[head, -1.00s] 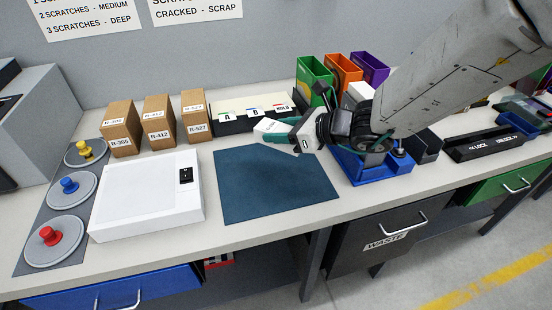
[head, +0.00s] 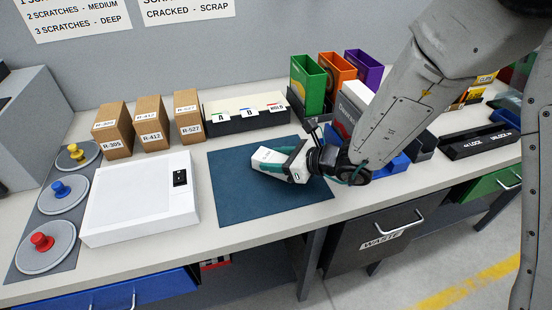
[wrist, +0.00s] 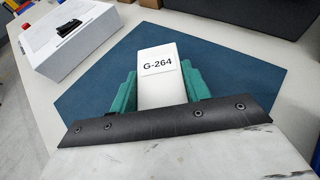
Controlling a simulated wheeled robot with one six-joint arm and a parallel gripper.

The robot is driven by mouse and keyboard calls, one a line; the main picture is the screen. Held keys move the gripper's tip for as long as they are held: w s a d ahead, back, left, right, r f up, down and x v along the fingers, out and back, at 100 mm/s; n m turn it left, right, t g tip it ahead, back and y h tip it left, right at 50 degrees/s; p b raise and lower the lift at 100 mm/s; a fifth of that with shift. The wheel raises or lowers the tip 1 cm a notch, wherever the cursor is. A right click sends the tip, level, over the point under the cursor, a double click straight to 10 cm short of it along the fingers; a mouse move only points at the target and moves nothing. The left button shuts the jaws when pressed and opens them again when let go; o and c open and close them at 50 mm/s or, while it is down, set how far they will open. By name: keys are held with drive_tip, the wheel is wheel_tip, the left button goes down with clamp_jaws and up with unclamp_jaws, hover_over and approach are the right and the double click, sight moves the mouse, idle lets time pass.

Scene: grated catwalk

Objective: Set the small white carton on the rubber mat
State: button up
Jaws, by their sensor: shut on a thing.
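The small white carton (head: 269,156) is held in my gripper (head: 276,163) over the middle of the dark blue rubber mat (head: 235,202). In the wrist view the carton (wrist: 158,75), labelled G-264, sits between the green fingers of my gripper (wrist: 158,88), which are shut on its sides. The mat (wrist: 90,95) spreads out around and beneath it. The carton looks low over the mat; I cannot tell whether its underside touches the surface, as the gripper hides part of it.
A white box with a black switch (head: 140,200) stands left of the mat. A black file tray with tabbed cards (head: 247,125) stands behind it. Brown boxes (head: 150,123) stand at the back left. Blue, green and orange bins (head: 308,82) crowd the right and back right.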

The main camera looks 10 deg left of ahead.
drive_tip(key=shift+f, duration=0.15)
drive_tip(key=o, duration=1)
drive_tip(key=shift+o, duration=0.2)
drive_tip(key=shift+d+r, duration=0.25)
drive_tip(key=shift+r, duration=0.05)
drive_tip(key=v, duration=1.1)
drive_tip(key=shift+s+d, duration=0.1)
drive_tip(key=shift+d, duration=0.15)
